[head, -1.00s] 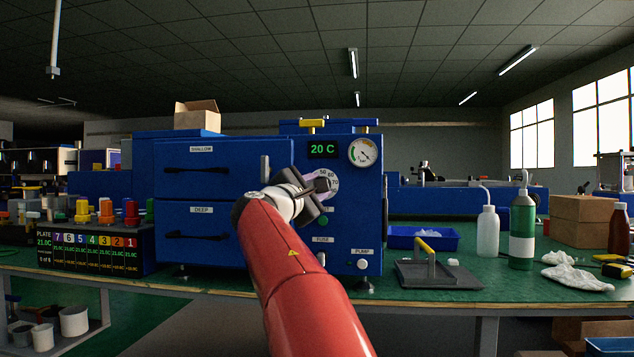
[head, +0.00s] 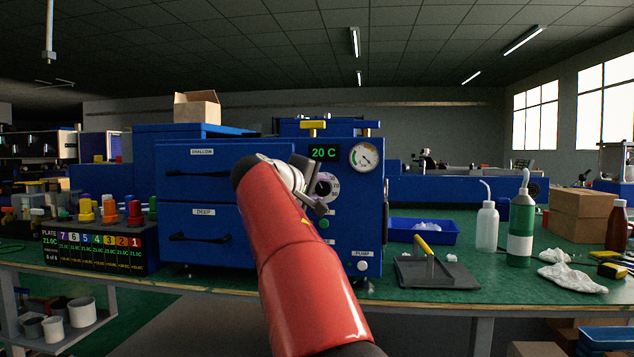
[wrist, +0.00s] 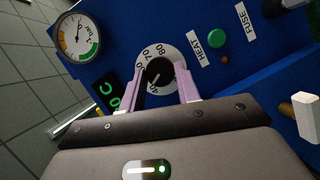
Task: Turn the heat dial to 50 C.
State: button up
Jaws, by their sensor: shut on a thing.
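The heat dial (wrist: 172,52) is a white numbered ring with a black knob (wrist: 159,74) at its middle, on the blue press front. In the wrist view, my gripper (wrist: 160,70) has its two pale purple fingers on either side of the knob, shut on it. A pale pointer line on the knob points down-left, near the 40 and 50 marks; the exact mark is unclear. The dial also shows in the head view (head: 331,180), partly hidden by my gripper (head: 318,190). The green display (head: 324,152) reads 20 C.
A round gauge (head: 364,157) sits above and right of the dial. A white knob (wrist: 305,115) sticks out farther right in the wrist view. Drawers with black handles (head: 200,237) are left of the arm.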

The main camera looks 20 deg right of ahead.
jog(key=m+y+p, duration=0.1)
jog(key=m+y, duration=0.1)
jog(key=m, duration=0.1)
jog(key=shift+d+r+m, duration=0.1)
jog(key=shift+d+m, duration=0.05)
jog(key=shift+m, duration=0.15)
jog(key=shift+p, duration=0.3)
dwell(0.4)
jog(key=o, duration=1)
jog(key=shift+c, duration=0.2)
jog(key=v, duration=0.8)
jog(key=shift+d+b, duration=0.15)
jog(key=shift+b, duration=0.3)
jog(key=shift+s, duration=0.15)
